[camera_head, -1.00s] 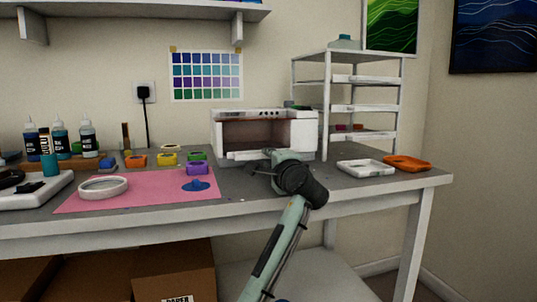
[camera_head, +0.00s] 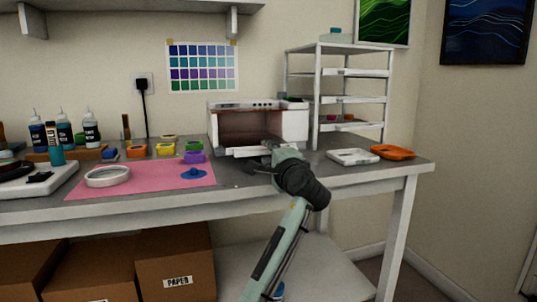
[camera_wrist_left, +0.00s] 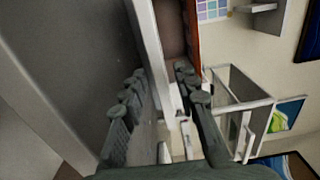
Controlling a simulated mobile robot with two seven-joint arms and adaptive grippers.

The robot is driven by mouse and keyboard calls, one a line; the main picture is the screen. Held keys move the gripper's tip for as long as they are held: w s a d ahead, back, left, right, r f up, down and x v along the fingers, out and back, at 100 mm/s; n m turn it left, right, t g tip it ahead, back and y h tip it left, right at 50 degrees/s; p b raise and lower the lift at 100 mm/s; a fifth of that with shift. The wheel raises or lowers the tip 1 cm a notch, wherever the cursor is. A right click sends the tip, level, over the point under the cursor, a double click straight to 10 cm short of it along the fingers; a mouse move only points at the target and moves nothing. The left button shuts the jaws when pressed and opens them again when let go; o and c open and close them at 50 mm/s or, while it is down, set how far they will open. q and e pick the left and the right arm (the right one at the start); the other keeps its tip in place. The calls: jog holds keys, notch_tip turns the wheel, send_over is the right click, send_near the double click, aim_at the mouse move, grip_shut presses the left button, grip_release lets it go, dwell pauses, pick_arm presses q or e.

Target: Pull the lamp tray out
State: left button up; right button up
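The curing lamp (camera_head: 292,124) is a white box with an open, reddish-brown front at the back of the bench. The lamp tray (camera_head: 240,152) is a pale strip low at the lamp's opening, partly hidden behind my gripper. My left gripper (camera_head: 263,157) is right in front of it. In the left wrist view my left gripper (camera_wrist_left: 160,76) has its two fingers apart, with the pale tray edge (camera_wrist_left: 150,45) running between them. I cannot tell whether the fingers touch it. My right gripper is not in view.
A pink mat (camera_head: 140,177) with a white ring and a blue blob lies left of my gripper. Small coloured molds stand behind it. A white rack (camera_head: 318,95) stands right of the lamp. White (camera_head: 353,157) and orange (camera_head: 393,152) trays lie at right. The bench front is mostly clear.

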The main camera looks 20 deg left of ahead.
pick_arm(q)
jog(key=v, duration=1.2)
dwell(0.3)
